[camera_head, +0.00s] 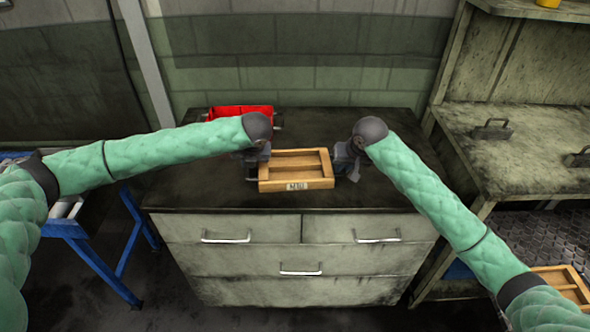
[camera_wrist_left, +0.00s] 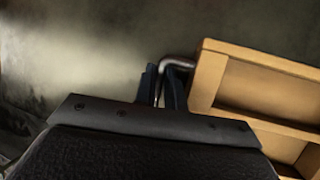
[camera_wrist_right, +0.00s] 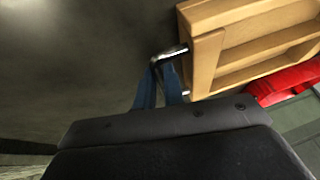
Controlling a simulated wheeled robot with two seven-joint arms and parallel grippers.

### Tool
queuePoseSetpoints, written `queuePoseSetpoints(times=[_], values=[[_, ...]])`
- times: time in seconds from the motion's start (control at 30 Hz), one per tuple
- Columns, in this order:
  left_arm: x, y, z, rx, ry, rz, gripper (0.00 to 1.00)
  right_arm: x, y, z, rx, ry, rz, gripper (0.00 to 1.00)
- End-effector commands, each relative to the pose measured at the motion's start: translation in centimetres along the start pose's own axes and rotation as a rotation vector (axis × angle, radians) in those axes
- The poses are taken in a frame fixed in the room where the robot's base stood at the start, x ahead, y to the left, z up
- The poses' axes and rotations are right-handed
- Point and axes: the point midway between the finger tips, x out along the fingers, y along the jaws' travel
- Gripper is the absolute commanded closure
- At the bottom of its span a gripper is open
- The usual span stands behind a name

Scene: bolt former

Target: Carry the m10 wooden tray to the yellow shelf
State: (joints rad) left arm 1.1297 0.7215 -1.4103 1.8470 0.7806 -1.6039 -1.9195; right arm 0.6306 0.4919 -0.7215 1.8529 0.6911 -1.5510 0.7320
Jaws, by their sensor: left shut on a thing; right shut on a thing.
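The wooden tray (camera_head: 297,184) with an M10 label on its front is at the cabinet top, between my two grippers. It has metal handles at its ends. My left gripper (camera_head: 252,172) is at the tray's left end. In the left wrist view its fingers (camera_wrist_left: 162,88) are shut on a handle of the tray (camera_wrist_left: 262,65). My right gripper (camera_head: 352,172) is at the right end. In the right wrist view its fingers (camera_wrist_right: 162,85) are shut on the other handle of the tray (camera_wrist_right: 205,60). Whether the tray touches the surface I cannot tell.
A red bin (camera_head: 241,112) stands behind the tray on the dark cabinet top (camera_head: 210,195). A worn metal bench (camera_head: 500,160) with handles stands at the right. Another wooden tray (camera_head: 562,284) is at the lower right. A blue-framed stand (camera_head: 90,250) is at the left.

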Motion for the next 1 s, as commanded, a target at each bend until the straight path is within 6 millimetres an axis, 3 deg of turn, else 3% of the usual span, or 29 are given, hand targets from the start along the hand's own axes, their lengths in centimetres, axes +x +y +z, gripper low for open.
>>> queuePoseSetpoints(times=[0.37,1.0], values=[[-0.5,0.2,0.3,-0.002,-0.001,0.001,1.0,-0.5,-0.1,-0.2,0.0,0.0,0.001,1.0],[-4.4,1.1,1.9,-0.002,-0.001,0.001,1.0,-4.5,-0.8,-1.9,0.0,0.0,0.001,1.0]])
